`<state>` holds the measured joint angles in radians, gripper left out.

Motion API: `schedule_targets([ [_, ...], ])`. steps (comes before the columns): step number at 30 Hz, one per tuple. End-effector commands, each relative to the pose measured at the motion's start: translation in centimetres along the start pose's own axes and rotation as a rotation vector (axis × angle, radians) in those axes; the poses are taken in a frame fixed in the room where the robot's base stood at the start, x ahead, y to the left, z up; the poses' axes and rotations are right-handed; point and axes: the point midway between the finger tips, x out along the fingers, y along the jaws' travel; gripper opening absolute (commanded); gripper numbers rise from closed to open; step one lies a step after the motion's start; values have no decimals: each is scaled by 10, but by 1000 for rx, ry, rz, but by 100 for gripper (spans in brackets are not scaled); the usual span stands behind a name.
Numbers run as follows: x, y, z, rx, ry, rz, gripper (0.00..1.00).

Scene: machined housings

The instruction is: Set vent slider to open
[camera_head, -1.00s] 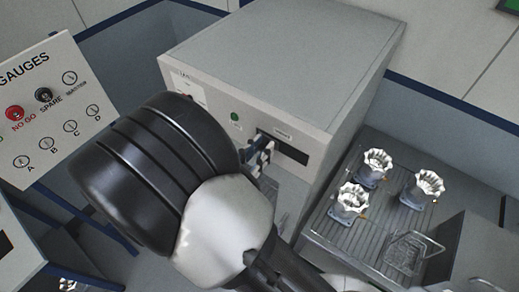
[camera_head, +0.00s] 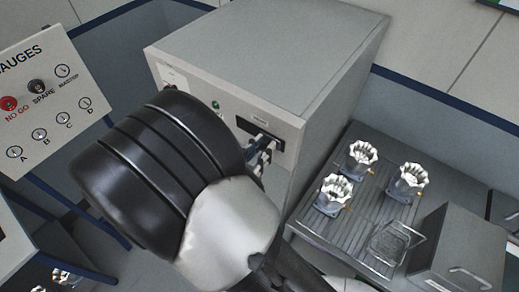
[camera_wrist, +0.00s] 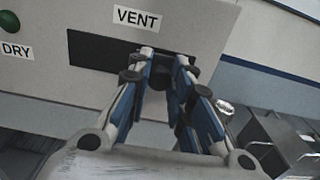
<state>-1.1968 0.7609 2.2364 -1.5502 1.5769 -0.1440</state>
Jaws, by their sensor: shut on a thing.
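The vent slider is on the front of a grey box-shaped machine (camera_head: 265,50). Its dark slot (camera_wrist: 95,50) lies under a label reading VENT (camera_wrist: 137,16) in the wrist view; the slot also shows in the head view (camera_head: 245,124). My gripper (camera_wrist: 166,62) is at the right part of the slot, with its blue-and-grey fingers closed on the small dark slider knob (camera_wrist: 163,59). The fingers hide most of the knob. In the head view my gripper (camera_head: 262,150) is partly hidden behind my wrist.
A green button (camera_wrist: 8,22) labelled DRY is left of the slot. A ribbed tray (camera_head: 312,222) with several silvery fluted parts (camera_head: 362,152) stands at the right. A gauge panel (camera_head: 45,100) stands at the left. Clear space lies in front of the slot.

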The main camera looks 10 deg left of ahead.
Motion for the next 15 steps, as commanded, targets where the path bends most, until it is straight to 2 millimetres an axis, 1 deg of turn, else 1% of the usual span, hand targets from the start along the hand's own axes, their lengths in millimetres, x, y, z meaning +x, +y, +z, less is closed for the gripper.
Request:
schedule_targets([
  [2, 0, -2, -2, -5, 3, -5, 0],
  [3, 0, -2, -2, -5, 4, -5, 22],
  [11, 0, -1, -1, -3, 3, -1, 39],
  [15, 0, 0, -1, -2, 3, 0, 40],
])
